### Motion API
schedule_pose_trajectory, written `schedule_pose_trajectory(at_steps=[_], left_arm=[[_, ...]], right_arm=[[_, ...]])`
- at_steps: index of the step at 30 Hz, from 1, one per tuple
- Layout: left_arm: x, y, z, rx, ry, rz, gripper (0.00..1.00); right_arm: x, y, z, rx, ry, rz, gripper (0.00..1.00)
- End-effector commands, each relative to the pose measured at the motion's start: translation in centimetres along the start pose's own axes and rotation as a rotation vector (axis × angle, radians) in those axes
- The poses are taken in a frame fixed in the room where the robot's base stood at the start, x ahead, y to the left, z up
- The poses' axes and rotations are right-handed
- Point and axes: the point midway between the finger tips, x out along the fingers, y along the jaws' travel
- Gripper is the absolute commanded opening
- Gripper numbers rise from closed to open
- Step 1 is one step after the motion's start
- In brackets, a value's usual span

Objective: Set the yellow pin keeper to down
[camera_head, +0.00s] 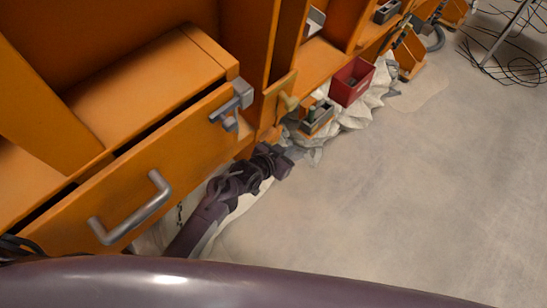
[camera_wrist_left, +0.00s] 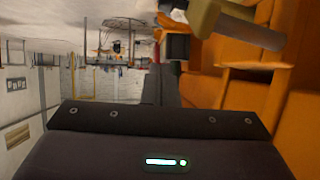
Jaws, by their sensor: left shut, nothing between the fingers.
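The yellow pin keeper (camera_head: 289,102) is a small dull-yellow piece on the orange cabinet post, right of the wide drawer. It appears to stick out from a yellow-orange plate; its exact setting is hard to tell at this size. A close olive-yellow piece with a grey cylinder, likely the keeper (camera_wrist_left: 204,17), shows at the top of the left wrist view. My left gripper (camera_head: 286,161) is shut and empty, below the keeper and apart from it in the head view. Its dark body also fills the bottom of the wrist view. My right gripper is not in view.
The orange drawer (camera_head: 190,150) has a metal bar handle (camera_head: 131,209) and a grey latch (camera_head: 233,102) at its corner. A red bin (camera_head: 352,81) and a small grey-lined box (camera_head: 317,118) stand beyond. Crumpled pale sheeting lies along the cabinet foot. Open floor (camera_head: 400,190) lies right.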

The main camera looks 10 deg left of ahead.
Motion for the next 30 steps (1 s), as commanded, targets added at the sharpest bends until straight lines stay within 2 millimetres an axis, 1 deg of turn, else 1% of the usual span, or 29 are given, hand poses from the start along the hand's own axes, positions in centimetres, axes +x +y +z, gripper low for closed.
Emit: schedule_pose_trajectory(at_steps=[1,6,9,12,15,17,24,27,30], left_arm=[[-1.2,0.1,1.0,-0.001,-0.011,0.001,0.00],[-4.6,0.1,0.9,0.000,-0.009,0.001,0.00],[-6.3,0.1,0.9,-0.001,-0.009,0.001,0.00],[-7.5,0.1,0.9,0.000,-0.010,0.001,0.00],[-8.3,0.1,0.8,-0.002,-0.008,0.001,0.00],[-8.3,0.2,1.1,0.001,-0.007,-0.001,0.00],[-6.5,0.7,4.3,0.014,0.027,-0.049,0.00],[-6.3,1.0,5.1,0.009,0.040,-0.065,0.00],[-6.1,1.1,5.1,0.003,0.048,-0.074,0.00]], right_arm=[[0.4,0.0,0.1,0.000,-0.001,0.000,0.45],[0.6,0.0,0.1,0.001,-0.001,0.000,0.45],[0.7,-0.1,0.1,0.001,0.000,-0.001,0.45],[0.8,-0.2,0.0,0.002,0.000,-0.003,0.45],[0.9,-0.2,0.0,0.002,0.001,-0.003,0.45],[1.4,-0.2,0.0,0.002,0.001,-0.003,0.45],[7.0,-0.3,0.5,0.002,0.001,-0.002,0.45],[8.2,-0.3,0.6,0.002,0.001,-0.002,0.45],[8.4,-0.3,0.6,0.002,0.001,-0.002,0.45]])
